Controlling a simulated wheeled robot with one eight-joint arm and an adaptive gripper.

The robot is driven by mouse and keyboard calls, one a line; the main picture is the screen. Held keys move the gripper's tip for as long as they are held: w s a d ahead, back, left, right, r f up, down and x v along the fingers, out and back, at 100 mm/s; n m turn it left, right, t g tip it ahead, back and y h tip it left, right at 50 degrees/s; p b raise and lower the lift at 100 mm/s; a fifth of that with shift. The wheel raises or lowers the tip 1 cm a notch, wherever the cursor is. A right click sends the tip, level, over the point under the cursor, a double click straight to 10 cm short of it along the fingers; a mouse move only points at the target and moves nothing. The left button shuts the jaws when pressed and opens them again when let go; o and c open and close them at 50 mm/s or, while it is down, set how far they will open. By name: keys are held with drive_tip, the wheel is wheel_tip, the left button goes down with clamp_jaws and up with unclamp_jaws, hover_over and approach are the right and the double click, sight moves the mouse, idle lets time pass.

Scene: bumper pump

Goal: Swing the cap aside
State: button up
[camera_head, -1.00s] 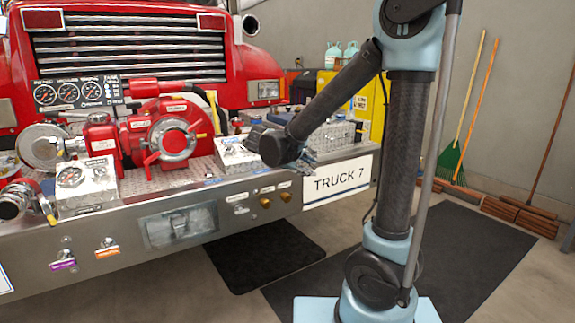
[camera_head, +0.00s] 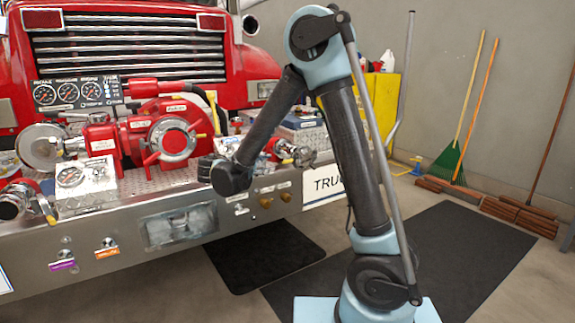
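A round red cap (camera_head: 173,140) with lugs sits on the front of the red pump, in the middle of the bumper deck. A round silver disc (camera_head: 41,147) stands left of the pump. I cannot tell which of the two is the task's cap. My gripper (camera_head: 207,167) is small and dark, mostly hidden behind my wrist. It is to the right of the red cap and slightly lower in the picture. I see no clear contact with the cap. Its fingers are too hidden to tell open from shut.
A gauge box (camera_head: 86,187) and a silver fitting (camera_head: 15,202) stand on the left of the deck. Another silver fitting (camera_head: 295,152) is right of my forearm. The bumper (camera_head: 110,225) runs along the front. The floor mat (camera_head: 455,245) at right is clear.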

sight(283, 162)
drive_tip(key=x, duration=1.4)
